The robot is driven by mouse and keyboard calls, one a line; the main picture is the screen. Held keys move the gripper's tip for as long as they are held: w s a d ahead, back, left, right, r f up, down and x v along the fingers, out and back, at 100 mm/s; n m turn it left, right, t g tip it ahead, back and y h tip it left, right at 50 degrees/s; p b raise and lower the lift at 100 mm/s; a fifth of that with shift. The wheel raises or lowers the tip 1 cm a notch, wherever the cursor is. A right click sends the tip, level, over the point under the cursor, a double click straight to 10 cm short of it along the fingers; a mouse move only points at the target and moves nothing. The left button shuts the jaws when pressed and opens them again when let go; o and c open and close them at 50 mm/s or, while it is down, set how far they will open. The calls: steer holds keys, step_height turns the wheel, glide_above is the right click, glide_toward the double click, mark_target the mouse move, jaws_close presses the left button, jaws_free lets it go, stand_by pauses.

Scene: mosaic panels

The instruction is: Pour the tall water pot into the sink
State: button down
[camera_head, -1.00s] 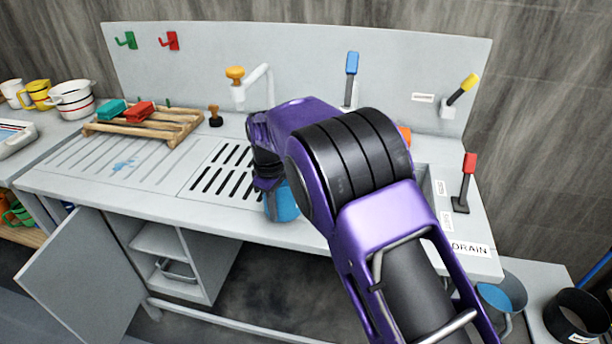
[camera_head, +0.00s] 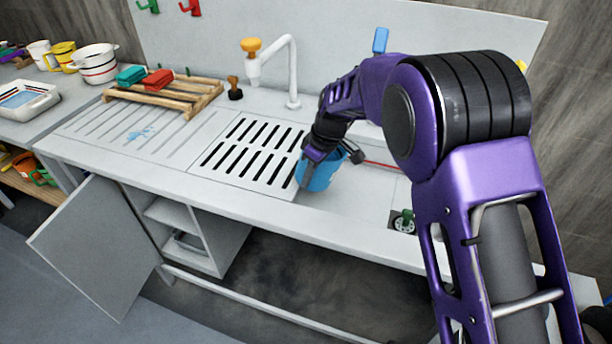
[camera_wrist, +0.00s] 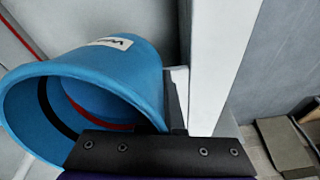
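The tall water pot (camera_head: 322,172) is blue and is held at the sink basin (camera_head: 367,190), near the slotted drainboard's right edge. In the wrist view the pot (camera_wrist: 140,72) lies tilted, its mouth facing lower left. A white label shows on its side, and a black line and a red line show inside; I see no water in the visible part. My gripper (camera_head: 314,152) appears shut on the pot at its rim or handle; the exact contact is hidden. A drain fitting with a green part (camera_head: 403,222) is at the basin's right.
A white tap with an orange knob (camera_head: 251,46) stands behind the slotted drainboard (camera_head: 221,158). A wooden rack (camera_head: 185,90) with green and red sponges is at the back left. An open cabinet door (camera_head: 95,248) juts out at the lower left. My arm hides the counter's right part.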

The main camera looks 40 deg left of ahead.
mark_target(327, 169)
steer(key=shift+w+d+f+g+y, duration=0.15)
steer(key=shift+d+g+y, duration=0.1)
steer(key=shift+y, duration=0.35)
steer(key=shift+w+d+r+g+y, duration=0.15)
steer(key=shift+d+y, duration=0.1)
steer(key=shift+y, duration=0.35)
steer(key=shift+f+b, duration=0.25)
steer(key=shift+b, duration=0.2)
steer(key=shift+w+d+f+g+y+b, duration=0.25)
steer(key=shift+d+f+y+b, duration=0.45)
steer(key=shift+b, duration=0.85)
steer(key=shift+a+g+y+b, duration=0.1)
steer(key=shift+g+y+b, duration=0.35)
steer(key=shift+y+b, duration=0.6)
steer(key=shift+s+r+g+y, duration=0.1)
steer(key=shift+r+g+y, duration=0.2)
steer(key=shift+r+y, duration=0.7)
steer(key=shift+d+r+g+y+p, duration=0.15)
steer(key=shift+r+g+y+p, duration=0.15)
steer(key=shift+r+y, duration=0.4)
steer(key=shift+d+r+g+y+p, duration=0.2)
steer(key=shift+r+y+p, duration=0.1)
steer(key=shift+r+y, duration=0.35)
steer(key=shift+b, duration=0.45)
steer(key=shift+w, duration=0.2)
steer(key=shift+w+d+r+g+y+b, duration=0.3)
steer(key=shift+d+r+y+b, duration=0.4)
steer(key=shift+b, duration=1.7)
